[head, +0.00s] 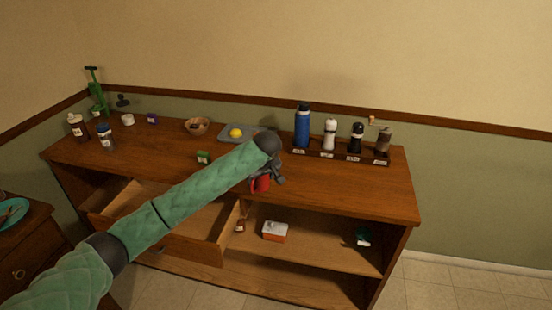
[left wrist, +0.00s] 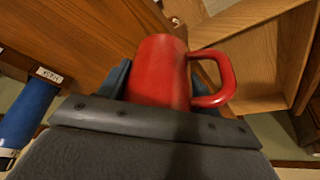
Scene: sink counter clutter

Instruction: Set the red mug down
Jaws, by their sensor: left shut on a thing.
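The red mug (head: 261,184) is at the front edge of the wooden counter in the head view, partly hidden by my left gripper (head: 278,178). In the left wrist view the red mug (left wrist: 160,75) fills the middle, its handle pointing right. My left gripper (left wrist: 170,108) is shut on the mug's body, with a finger on its left side. I cannot tell whether the mug touches the counter top. My right gripper is not in view.
A rack (head: 340,157) with a blue bottle (head: 302,128) and several grinders stands at the back right. A grey board (head: 262,131) with a yellow lemon (head: 236,133) lies behind. A drawer (head: 200,249) is open below. The counter's front right (head: 350,190) is clear.

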